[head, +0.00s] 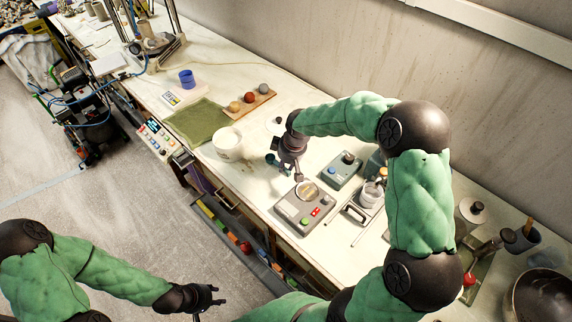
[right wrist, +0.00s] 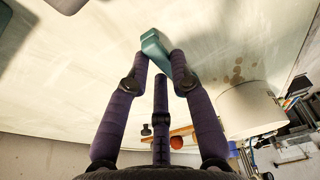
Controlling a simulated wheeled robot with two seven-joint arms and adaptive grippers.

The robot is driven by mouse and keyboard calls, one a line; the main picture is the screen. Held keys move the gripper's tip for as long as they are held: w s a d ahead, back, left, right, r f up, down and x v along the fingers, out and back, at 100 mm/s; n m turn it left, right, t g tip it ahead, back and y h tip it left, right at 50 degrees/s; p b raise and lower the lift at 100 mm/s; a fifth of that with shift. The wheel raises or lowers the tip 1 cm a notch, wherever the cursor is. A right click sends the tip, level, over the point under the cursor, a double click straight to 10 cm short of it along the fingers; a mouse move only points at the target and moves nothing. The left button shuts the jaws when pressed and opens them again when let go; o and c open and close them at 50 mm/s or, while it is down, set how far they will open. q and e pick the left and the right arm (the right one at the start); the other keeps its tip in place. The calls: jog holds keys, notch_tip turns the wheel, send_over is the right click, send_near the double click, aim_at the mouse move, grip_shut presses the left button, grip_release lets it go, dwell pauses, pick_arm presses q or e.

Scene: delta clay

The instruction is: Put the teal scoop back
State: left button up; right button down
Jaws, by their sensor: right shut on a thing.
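The teal scoop (right wrist: 157,48) is pinched between the fingertips of my right gripper (right wrist: 158,78) in the right wrist view. In the head view a small teal part of the scoop (head: 271,158) shows beside my right gripper (head: 284,170), just right of the white tub (head: 228,145). My fingers hide the rest of it, and I cannot tell whether it touches the bench. My left gripper (head: 212,298) is away from the bench at the lower left, with its fingers apart and empty.
The tub also shows in the right wrist view (right wrist: 248,108). A wooden board with several balls (head: 262,103) and a green cloth (head: 196,121) lie behind it. Grey control boxes (head: 304,208) and a metal-framed jar (head: 370,195) stand to the right. Bare bench lies between.

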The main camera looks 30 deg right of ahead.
jog(key=shift+f, duration=0.1)
jog(key=c, duration=1.1)
grip_release()
jog(key=shift+r, duration=0.45)
jog(key=p+v, duration=0.2)
jog(key=v, duration=0.9)
jog(key=shift+s+r, duration=0.2)
jog(key=shift+r, duration=0.05)
